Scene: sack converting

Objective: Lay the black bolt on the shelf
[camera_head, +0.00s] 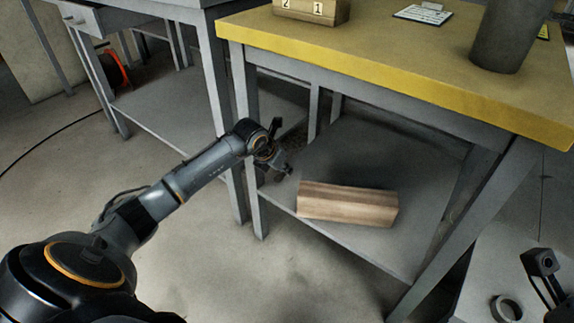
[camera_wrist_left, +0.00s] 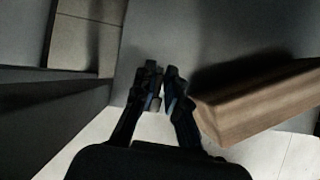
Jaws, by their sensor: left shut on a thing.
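My left gripper (camera_head: 284,171) reaches in over the left front edge of the grey lower shelf (camera_head: 345,150), under the yellow-topped table. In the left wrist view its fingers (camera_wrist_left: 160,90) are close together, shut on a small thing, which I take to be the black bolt. The bolt hardly stands out against the dark fingers, and its outline is unclear. A black jointed part at the lower right edge looks like my right gripper (camera_head: 546,285); its opening is unclear.
A wooden block (camera_head: 347,204) lies along the shelf's front, just right of my left gripper; it also shows in the left wrist view (camera_wrist_left: 255,105). The shelf behind the block is bare. Table legs (camera_head: 246,140) stand close to my left arm. A grey ring (camera_head: 506,308) lies lower right.

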